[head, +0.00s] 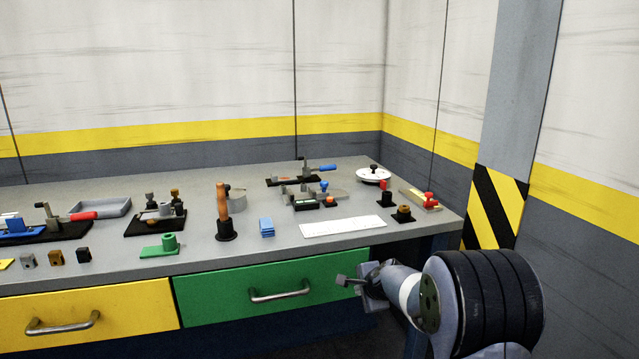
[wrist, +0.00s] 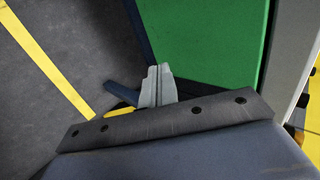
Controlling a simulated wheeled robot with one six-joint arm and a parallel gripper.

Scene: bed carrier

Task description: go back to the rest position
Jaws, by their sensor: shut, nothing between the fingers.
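My gripper (head: 343,281) is in front of the bench, near the right end of the green drawer (head: 225,299). In the head view it is to the right of that drawer's metal handle (head: 280,294) and apart from it. In the wrist view the two grey fingers of my gripper (wrist: 157,72) are together, with nothing between them. The green drawer front also shows behind the fingers in the wrist view (wrist: 215,40). My arm reaches in from the lower right of the head view.
The grey bench top (head: 330,258) carries several tools and fixtures. A yellow drawer (head: 130,300) with a handle (head: 62,324) is at left; both drawers look shut. A striped pillar (head: 494,208) stands at right. A dark floor with a yellow line (wrist: 50,60) shows in the wrist view.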

